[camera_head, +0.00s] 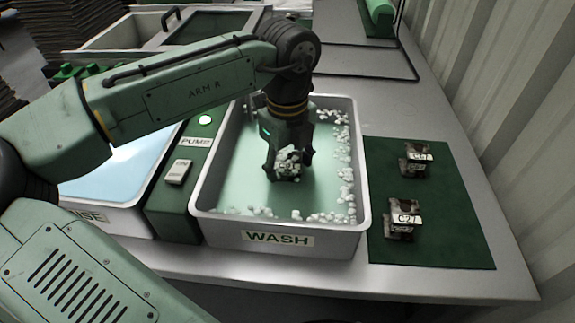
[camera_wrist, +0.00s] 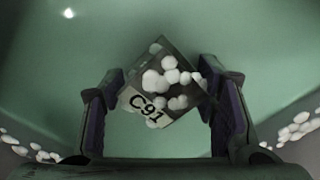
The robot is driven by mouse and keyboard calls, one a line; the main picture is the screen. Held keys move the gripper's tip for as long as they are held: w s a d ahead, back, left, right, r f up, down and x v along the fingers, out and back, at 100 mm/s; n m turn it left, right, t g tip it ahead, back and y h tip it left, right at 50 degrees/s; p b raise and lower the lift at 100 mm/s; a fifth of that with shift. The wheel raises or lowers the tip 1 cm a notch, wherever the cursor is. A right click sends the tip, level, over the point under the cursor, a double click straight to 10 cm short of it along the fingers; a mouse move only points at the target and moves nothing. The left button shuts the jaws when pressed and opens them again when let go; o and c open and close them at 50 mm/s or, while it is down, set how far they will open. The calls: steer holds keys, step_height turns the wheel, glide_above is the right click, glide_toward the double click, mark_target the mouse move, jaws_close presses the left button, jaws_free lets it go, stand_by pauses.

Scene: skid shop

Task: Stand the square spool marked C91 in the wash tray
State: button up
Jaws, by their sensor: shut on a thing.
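The square spool marked C91 (camera_wrist: 165,85) is between my gripper's fingers in the wrist view, with white foam lumps on it and its label facing the camera. My gripper (camera_head: 288,165) is shut on the spool and reaches down inside the wash tray. The spool (camera_head: 288,165) also shows in the head view, low in the tray and partly hidden by the fingers. The wash tray (camera_head: 215,200) is a grey-rimmed tub labelled WASH, with green liquid and white foam along its edges. I cannot tell whether the spool touches the tray floor.
A dark green mat (camera_head: 450,245) right of the tray holds two similar spools, one marked C27 (camera_head: 403,219) and another (camera_head: 416,160) farther back. A green pump block (camera_head: 173,215) and a rinse tray (camera_head: 110,220) stand to the left. A corrugated wall (camera_head: 500,90) bounds the right.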

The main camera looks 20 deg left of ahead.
mark_target(287, 163)
steer(key=shift+f, duration=0.15)
steer(key=o, duration=1.4)
steer(key=shift+o, duration=0.2)
step_height(287, 163, up, 12)
steer(key=shift+r+p, duration=0.2)
steer(key=shift+p, duration=0.15)
